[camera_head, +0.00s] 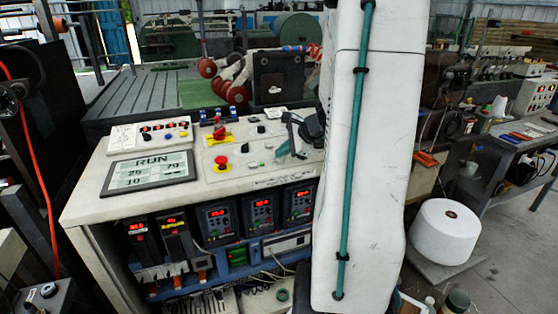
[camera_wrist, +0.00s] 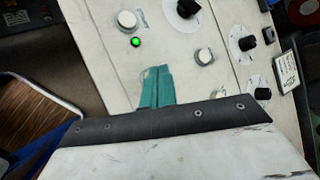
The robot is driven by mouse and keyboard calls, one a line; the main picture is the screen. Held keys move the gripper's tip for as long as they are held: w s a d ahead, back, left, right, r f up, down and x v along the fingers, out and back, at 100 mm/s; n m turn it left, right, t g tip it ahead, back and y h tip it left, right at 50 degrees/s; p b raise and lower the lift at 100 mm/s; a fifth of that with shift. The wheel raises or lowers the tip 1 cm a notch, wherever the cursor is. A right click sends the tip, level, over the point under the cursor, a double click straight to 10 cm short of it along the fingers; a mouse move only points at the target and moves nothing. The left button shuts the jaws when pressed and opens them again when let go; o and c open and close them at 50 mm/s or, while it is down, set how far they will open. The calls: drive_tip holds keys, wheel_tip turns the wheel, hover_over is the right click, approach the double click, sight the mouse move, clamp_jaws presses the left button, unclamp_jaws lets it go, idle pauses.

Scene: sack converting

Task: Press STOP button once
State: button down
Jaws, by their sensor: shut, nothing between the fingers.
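The control console's sloped panel (camera_head: 205,178) carries a red mushroom button (camera_head: 221,160) and a red knob (camera_head: 219,133) on a yellow plate. I cannot read a STOP label on any button. The display (camera_head: 150,171) reads RUN with numbers. My gripper (camera_head: 283,150) has teal fingers, closed together and empty, over the panel's right part. In the wrist view the fingers (camera_wrist: 157,88) point at the panel (camera_wrist: 100,70), between a white button (camera_wrist: 127,20) beside a lit green lamp (camera_wrist: 135,42) and another white button (camera_wrist: 204,56). I cannot tell whether the fingertips touch the panel.
Black knobs (camera_wrist: 247,43) stand to the right in the wrist view. Lit red-digit controllers (camera_head: 217,223) line the console's front. My white arm hides the console's right end. A white spool (camera_head: 444,231) stands on the right, before a workbench (camera_head: 509,150). Machinery with rollers stands behind.

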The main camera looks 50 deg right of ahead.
drive_tip(key=shift+f, duration=0.4)
idle(0.6)
drive_tip(key=shift+r, duration=3.35)
